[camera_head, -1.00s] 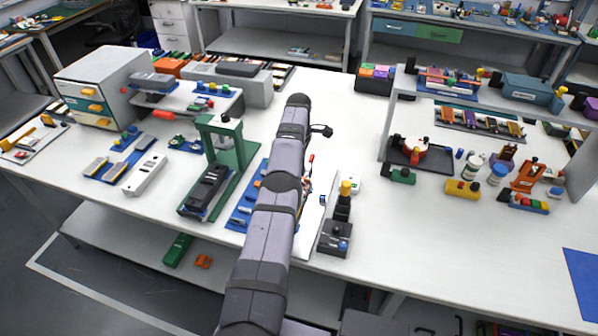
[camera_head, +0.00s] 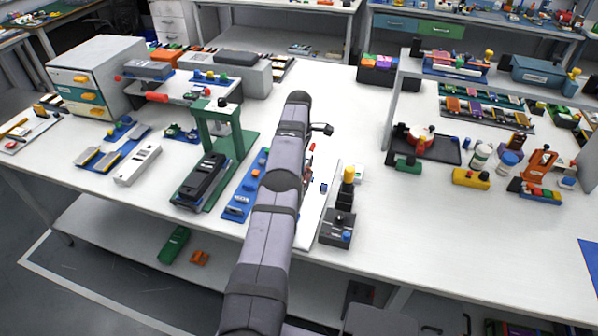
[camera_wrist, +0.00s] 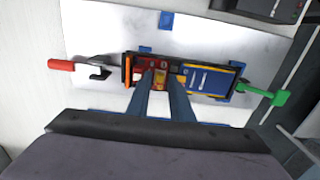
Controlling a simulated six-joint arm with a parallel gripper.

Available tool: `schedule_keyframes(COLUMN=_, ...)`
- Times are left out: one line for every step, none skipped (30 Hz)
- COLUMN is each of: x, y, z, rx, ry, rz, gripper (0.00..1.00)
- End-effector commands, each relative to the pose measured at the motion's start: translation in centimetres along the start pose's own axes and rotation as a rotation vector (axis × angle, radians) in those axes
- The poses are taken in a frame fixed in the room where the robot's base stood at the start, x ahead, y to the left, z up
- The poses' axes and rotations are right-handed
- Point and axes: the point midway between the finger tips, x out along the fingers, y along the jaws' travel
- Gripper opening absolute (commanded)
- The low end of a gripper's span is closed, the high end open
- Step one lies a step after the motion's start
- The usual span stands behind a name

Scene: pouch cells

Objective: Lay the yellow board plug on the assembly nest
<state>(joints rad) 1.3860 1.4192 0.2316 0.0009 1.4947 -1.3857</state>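My gripper (camera_wrist: 161,72) reaches over the assembly nest in the wrist view. Its two fingers are close together, with a small yellow piece, apparently the yellow board plug (camera_wrist: 160,82), filling the gap between the tips. The assembly nest (camera_wrist: 128,62) is a dark fixture on a white plate (camera_wrist: 220,40). A yellow-edged blue block (camera_wrist: 203,80) lies at its right part and red parts near the fingertips. Whether the plug touches the nest cannot be told. In the head view my arm hides the gripper and most of the nest; the white plate (camera_head: 314,212) shows beside it.
A red-handled clamp (camera_wrist: 75,66) stands left of the nest and a green lever (camera_wrist: 268,95) right of it. In the head view, a green press (camera_head: 222,150) stands left of my arm and a black box with a yellow top (camera_head: 340,228) right.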

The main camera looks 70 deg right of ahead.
Motion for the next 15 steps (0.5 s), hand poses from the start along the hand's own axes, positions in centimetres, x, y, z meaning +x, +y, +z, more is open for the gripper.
schedule_keyframes(x=-0.02, y=0.00, z=0.00, rx=0.000, ry=0.000, rz=0.000, gripper=0.20)
schedule_keyframes(x=-0.02, y=0.00, z=0.00, rx=0.000, ry=0.000, rz=0.000, gripper=0.20)
schedule_keyframes(x=-0.02, y=0.00, z=0.00, rx=0.000, ry=0.000, rz=0.000, gripper=0.20)
schedule_keyframes(x=-0.02, y=0.00, z=0.00, rx=0.000, ry=0.000, rz=0.000, gripper=0.18)
schedule_keyframes(x=-0.02, y=0.00, z=0.00, rx=0.000, ry=0.000, rz=0.000, gripper=0.11)
schedule_keyframes(x=-0.02, y=-0.01, z=0.00, rx=0.000, ry=0.000, rz=0.000, gripper=0.01)
schedule_keyframes(x=-0.01, y=-0.01, z=0.00, rx=0.000, ry=0.000, rz=-0.001, gripper=0.00)
schedule_keyframes(x=-0.01, y=-0.02, z=0.00, rx=0.000, ry=0.000, rz=-0.001, gripper=0.00)
schedule_keyframes(x=0.00, y=-0.02, z=0.00, rx=0.000, ry=0.000, rz=-0.001, gripper=0.00)
schedule_keyframes(x=0.00, y=-0.03, z=0.00, rx=0.000, ry=0.000, rz=-0.001, gripper=0.00)
schedule_keyframes(x=0.01, y=-0.03, z=0.00, rx=0.000, ry=0.000, rz=-0.001, gripper=0.00)
schedule_keyframes(x=0.01, y=-0.03, z=0.00, rx=0.000, ry=0.000, rz=-0.001, gripper=0.00)
schedule_keyframes(x=0.00, y=-0.04, z=0.00, rx=0.000, ry=0.000, rz=-0.002, gripper=0.00)
schedule_keyframes(x=-0.01, y=-0.04, z=0.00, rx=0.000, ry=0.000, rz=-0.002, gripper=0.00)
schedule_keyframes(x=-0.06, y=-0.05, z=0.00, rx=0.000, ry=0.000, rz=-0.002, gripper=0.00)
